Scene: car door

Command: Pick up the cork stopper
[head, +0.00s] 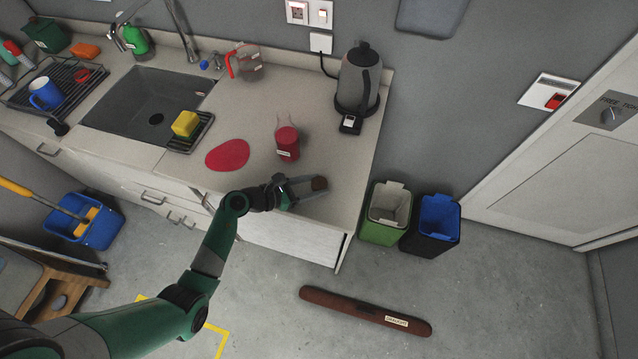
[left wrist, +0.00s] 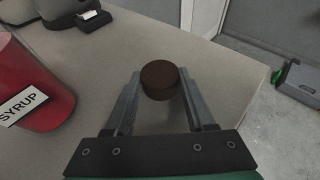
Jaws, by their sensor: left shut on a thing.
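The cork stopper (head: 319,183) is a small dark brown cylinder above the counter's right front part. In the left wrist view the cork stopper (left wrist: 160,80) sits between the fingertips of my left gripper (left wrist: 160,92). My left gripper (head: 303,186) reaches in over the counter's front edge and is shut on the cork. I cannot tell whether the cork still touches the counter. My right gripper is in neither view.
The red bottle (head: 288,143), labelled SYRUP in the left wrist view (left wrist: 32,90), stands close left of the gripper. A red round mat (head: 227,155) lies further left. A kettle (head: 357,82) stands behind. Two bins (head: 388,212) stand right of the counter.

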